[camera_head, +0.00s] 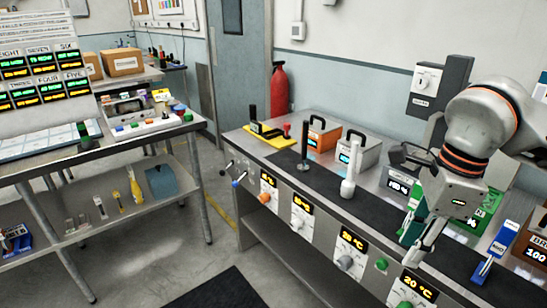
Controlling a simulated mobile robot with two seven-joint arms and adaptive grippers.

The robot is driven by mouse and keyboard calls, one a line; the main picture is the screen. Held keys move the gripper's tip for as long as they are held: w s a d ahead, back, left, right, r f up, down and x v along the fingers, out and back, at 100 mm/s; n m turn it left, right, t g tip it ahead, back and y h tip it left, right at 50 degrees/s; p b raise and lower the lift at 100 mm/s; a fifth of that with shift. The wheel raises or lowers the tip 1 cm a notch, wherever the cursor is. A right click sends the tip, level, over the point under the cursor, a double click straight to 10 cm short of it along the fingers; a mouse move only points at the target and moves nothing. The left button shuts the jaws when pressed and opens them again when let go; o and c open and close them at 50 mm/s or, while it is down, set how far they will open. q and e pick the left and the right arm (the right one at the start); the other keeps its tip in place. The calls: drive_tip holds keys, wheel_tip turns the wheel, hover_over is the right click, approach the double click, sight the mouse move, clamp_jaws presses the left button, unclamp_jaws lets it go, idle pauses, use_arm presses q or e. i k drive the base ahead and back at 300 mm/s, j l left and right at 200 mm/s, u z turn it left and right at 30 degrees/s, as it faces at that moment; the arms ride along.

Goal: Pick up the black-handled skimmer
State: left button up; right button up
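A thin black upright tool (304,145) stands on the dark strip of the bench, its round foot near the orange module; it may be the black-handled skimmer, but its head is too small to make out. A white upright tool (350,178) stands nearer on the same strip. My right gripper (414,252) hangs at the front right of the bench, to the right of and clearly apart from both tools. Its fingers are small and partly blend with the green module behind, so their opening is unclear. My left gripper is out of view.
An orange module (322,134) and a grey module (360,148) stand behind the tools. A yellow tray (268,138) lies at the far end. A green module (490,212) and blue-handled tool (497,245) are at right. A shelved table (130,142) stands left across clear floor.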

sight(302, 168)
drive_tip(key=i+j+u, duration=0.1)
drive_tip(key=i+u, duration=0.25)
drive_tip(key=i+j+u, duration=0.1)
drive_tip(key=i+u, duration=0.2)
drive_tip(key=i, duration=1.45)
drive_tip(key=i+z, duration=0.1)
drive_tip(key=z, duration=0.35)
drive_tip(key=i+z, duration=0.1)
drive_tip(key=z, duration=0.4)
drive_tip(key=i+j+z, duration=0.1)
drive_tip(key=z, duration=0.35)
